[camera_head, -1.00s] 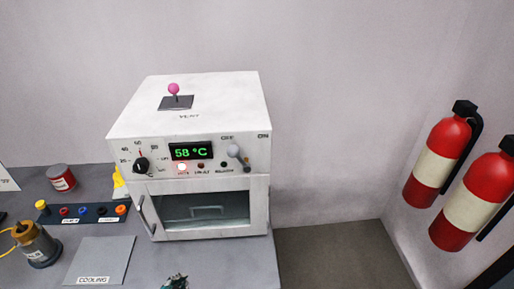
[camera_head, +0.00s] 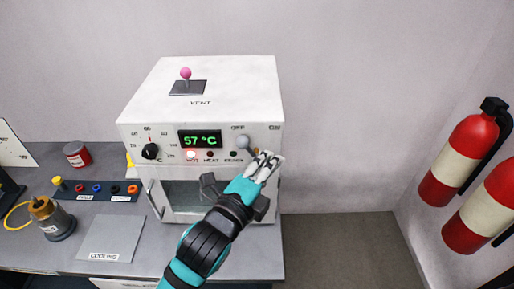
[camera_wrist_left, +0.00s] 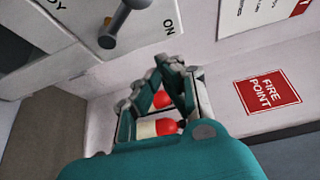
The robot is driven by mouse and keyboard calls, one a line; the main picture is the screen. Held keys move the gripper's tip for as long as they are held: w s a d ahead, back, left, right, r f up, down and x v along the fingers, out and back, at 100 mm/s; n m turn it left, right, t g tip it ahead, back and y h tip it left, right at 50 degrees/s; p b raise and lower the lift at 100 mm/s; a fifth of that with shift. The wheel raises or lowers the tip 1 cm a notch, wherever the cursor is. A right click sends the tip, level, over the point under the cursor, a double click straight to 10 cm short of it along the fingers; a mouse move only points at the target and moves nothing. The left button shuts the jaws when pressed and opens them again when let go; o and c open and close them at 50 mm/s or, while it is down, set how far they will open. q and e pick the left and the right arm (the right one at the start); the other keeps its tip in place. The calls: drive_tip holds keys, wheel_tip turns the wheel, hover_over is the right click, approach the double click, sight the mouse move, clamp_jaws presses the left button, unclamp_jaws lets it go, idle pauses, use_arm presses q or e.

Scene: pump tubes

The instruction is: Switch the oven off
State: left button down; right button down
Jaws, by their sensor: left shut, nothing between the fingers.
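The white oven (camera_head: 215,95) stands on the grey bench, its green display (camera_head: 199,140) reading 57 °C. A grey lever with a ball knob (camera_head: 243,142) is on the right of its front panel. The knob sits nearer the OFF label than the ON label (camera_head: 275,128); my gripper hides the lever's base. My left gripper (camera_head: 266,163) is shut and empty, just right of and below the knob, apart from it.
A black dial (camera_head: 150,151) and a pink-knobbed vent lever (camera_head: 185,73) are on the oven. The floor between is free.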

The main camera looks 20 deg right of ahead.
sight(248, 149)
use_arm(q)
drive_tip(key=w, duration=0.1)
drive_tip(key=w+a+p, duration=0.1)
drive_tip(key=w+p, duration=0.1)
drive_tip(key=shift+w+a, duration=0.35)
drive_tip(key=shift+a, duration=0.05)
drive_tip(key=shift+d, duration=0.1)
drive_tip(key=n+b, duration=0.1)
drive_tip(key=a+n+t+h+b, duration=0.1)
drive_tip(key=n, duration=0.1)
drive_tip(key=shift+w+a, duration=0.2)
idle(0.4)
